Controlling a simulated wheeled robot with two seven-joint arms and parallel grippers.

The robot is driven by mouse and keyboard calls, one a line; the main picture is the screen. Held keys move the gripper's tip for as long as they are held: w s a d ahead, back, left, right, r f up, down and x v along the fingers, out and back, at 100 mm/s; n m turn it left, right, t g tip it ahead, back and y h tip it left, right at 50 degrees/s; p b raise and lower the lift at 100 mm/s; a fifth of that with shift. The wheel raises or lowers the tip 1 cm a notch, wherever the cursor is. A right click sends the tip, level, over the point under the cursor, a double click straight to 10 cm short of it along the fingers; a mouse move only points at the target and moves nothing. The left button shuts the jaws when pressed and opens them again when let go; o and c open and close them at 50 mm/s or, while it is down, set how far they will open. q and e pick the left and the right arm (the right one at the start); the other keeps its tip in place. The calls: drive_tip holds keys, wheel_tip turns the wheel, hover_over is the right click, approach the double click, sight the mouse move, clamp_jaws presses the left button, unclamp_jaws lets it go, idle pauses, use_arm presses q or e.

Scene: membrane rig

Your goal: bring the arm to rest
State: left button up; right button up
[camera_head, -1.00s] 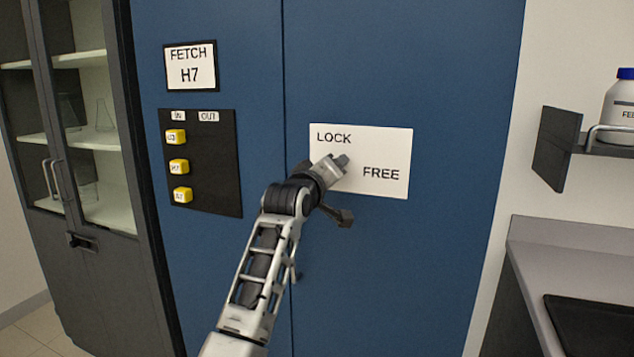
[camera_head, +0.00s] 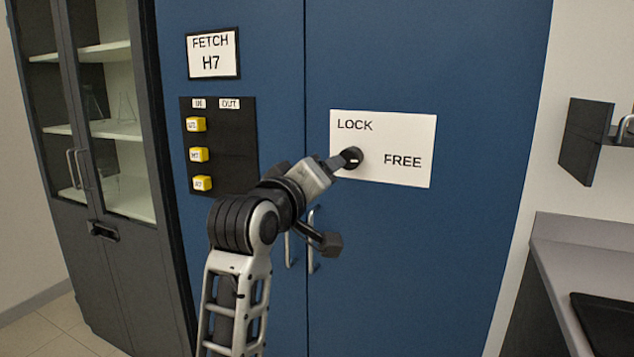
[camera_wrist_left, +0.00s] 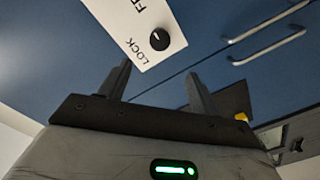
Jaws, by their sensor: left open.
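My left gripper (camera_head: 338,163) is open and empty in front of the blue cabinet. In the head view its tip overlaps the left edge of a round black knob (camera_head: 353,157). In the left wrist view the two dark fingers (camera_wrist_left: 157,74) stand apart, and the knob (camera_wrist_left: 160,39) shows beyond them, not between them. The knob sits on a white plate (camera_head: 405,135) marked LOCK at upper left and FREE at right. A small pale mark shows on the knob; which word it points to is hard to tell. My right gripper is out of view.
The blue cabinet doors (camera_head: 420,240) have two upright handles (camera_head: 312,240) below the plate, close to my arm. A black IN/OUT board (camera_head: 235,150) holds three yellow tags under IN. A FETCH H7 sign (camera_head: 212,53) hangs above it. A counter (camera_head: 580,255) and shelf stand at right.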

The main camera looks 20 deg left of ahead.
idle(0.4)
use_arm(q)
drive_tip(key=s+d+f+m+g, duration=0.1)
drive_tip(key=s+f+m+g, duration=0.15)
drive_tip(key=f, duration=1.05)
drive_tip(key=s+d+f+m+g, duration=0.1)
drive_tip(key=s+f+m, duration=0.2)
drive_tip(key=f, duration=1.1)
drive_tip(key=s+d+f+m+g+h, duration=0.1)
drive_tip(key=s+d+f+m+g, duration=0.1)
drive_tip(key=s+f, duration=0.7)
drive_tip(key=s+d+f+m+g+h, duration=0.1)
drive_tip(key=s+d+f+m+g, duration=0.1)
drive_tip(key=s+f, duration=0.8)
drive_tip(key=shift+s+f+m, duration=0.2)
drive_tip(key=shift+s+m, duration=0.55)
drive_tip(key=shift+s, duration=0.4)
drive_tip(key=shift+d, duration=0.1)
